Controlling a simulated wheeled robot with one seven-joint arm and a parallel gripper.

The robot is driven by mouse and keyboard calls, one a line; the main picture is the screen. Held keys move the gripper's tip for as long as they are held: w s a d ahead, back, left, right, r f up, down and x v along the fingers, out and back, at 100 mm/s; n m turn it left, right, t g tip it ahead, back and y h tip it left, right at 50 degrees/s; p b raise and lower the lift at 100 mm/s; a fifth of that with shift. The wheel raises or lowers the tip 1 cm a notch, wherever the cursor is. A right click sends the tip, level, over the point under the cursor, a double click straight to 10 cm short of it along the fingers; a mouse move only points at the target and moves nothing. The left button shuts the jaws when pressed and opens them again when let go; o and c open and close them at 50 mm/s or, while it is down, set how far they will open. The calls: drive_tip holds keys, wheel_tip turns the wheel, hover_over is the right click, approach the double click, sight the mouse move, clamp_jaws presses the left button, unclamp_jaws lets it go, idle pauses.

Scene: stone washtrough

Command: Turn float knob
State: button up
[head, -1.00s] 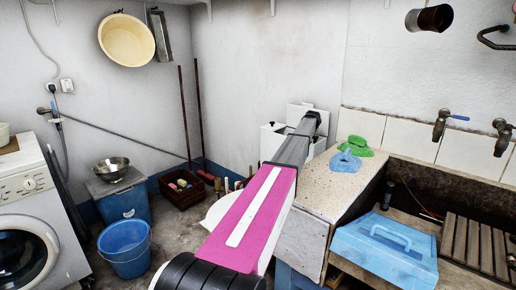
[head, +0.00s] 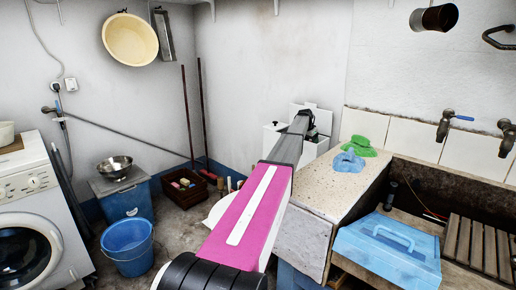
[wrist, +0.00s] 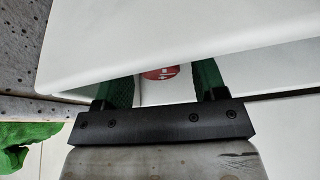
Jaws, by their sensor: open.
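The float knob (wrist: 160,73) is a red round disc with white marks, in the middle of the wrist view. Its upper part is hidden behind a white panel edge. My gripper (wrist: 165,83) is open, with one green-padded finger on each side of the knob. I cannot tell whether either finger touches it. In the head view the knob is hidden. There my gripper (head: 304,120) is at the white tank (head: 271,136) in the back corner, behind the stone counter.
A white panel (wrist: 190,35) crosses the wrist view close above my fingers. Green and blue cloths (head: 348,161) lie on the speckled counter (head: 330,190) right of my arm. A blue case (head: 385,250) sits in the trough. Taps (head: 446,122) are on the right wall.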

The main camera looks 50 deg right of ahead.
drive_tip(key=shift+m, duration=0.4)
drive_tip(key=v, duration=1.1)
drive_tip(key=w+a+f+n, duration=0.1)
drive_tip(key=w+a+f, duration=0.2)
drive_tip(key=w+a, duration=0.2)
drive_tip(key=w+a+f+n, duration=0.2)
drive_tip(key=w+a+f, duration=0.2)
drive_tip(key=a, duration=0.6)
drive_tip(key=w+a+f+n+t, duration=0.1)
drive_tip(key=w+a+f, duration=0.2)
drive_tip(key=w+a, duration=0.4)
drive_tip(key=shift+w+a+f+n+y, duration=0.2)
drive_tip(key=shift+a+f+n+y, duration=0.1)
drive_tip(key=shift+n+y, duration=0.1)
drive_tip(key=shift+a, duration=0.1)
